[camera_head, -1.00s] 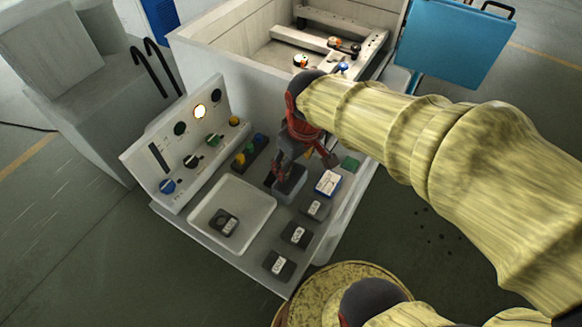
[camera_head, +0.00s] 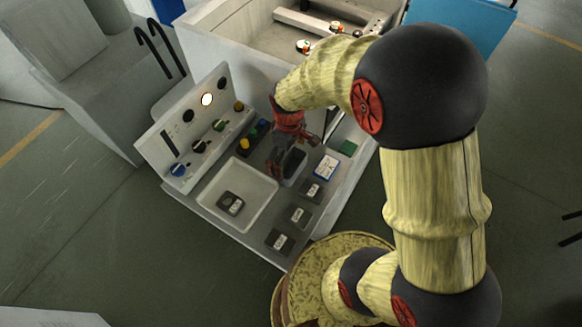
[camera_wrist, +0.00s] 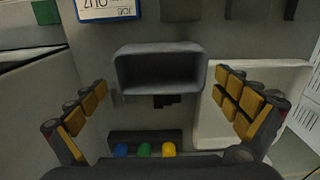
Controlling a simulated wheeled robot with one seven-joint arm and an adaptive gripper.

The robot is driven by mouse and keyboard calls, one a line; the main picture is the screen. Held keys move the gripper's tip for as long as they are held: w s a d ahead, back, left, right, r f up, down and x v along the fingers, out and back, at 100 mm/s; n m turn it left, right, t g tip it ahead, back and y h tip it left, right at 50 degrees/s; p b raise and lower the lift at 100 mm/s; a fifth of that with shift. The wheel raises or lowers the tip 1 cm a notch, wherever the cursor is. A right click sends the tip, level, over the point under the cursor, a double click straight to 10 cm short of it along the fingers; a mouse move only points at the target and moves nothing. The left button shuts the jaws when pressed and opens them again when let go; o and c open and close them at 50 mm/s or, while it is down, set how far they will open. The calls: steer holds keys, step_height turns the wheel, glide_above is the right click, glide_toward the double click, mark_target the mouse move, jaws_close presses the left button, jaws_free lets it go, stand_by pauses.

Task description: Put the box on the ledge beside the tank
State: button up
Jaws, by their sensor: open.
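The box (camera_head: 293,168) is a small dark grey open box standing on the work ledge (camera_head: 262,226) in front of the pale tank (camera_head: 240,50). In the wrist view the box (camera_wrist: 158,72) shows its rounded rim and hollow inside. My gripper (camera_head: 290,150) hangs just above the box and partly hides it in the head view. In the wrist view my gripper (camera_wrist: 161,84) is open, with a padded finger to each side of the box; I cannot tell whether either touches it.
A white shallow tray (camera_head: 210,208) holding a dark block (camera_head: 230,204) lies left of the box. A blue-edged label block (camera_head: 326,167), a green block (camera_head: 347,147) and several dark labelled blocks are to the right. A coloured button strip (camera_head: 252,139) and a control panel (camera_head: 170,150) stand behind.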

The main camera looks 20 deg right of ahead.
mark_target(289, 170)
step_height(289, 170, down, 3)
steer(key=shift+f, duration=0.1)
steer(key=c, duration=0.3)
steer(key=c, duration=0.8)
steer(key=shift+c, duration=0.2)
steer(key=shift+r, duration=0.25)
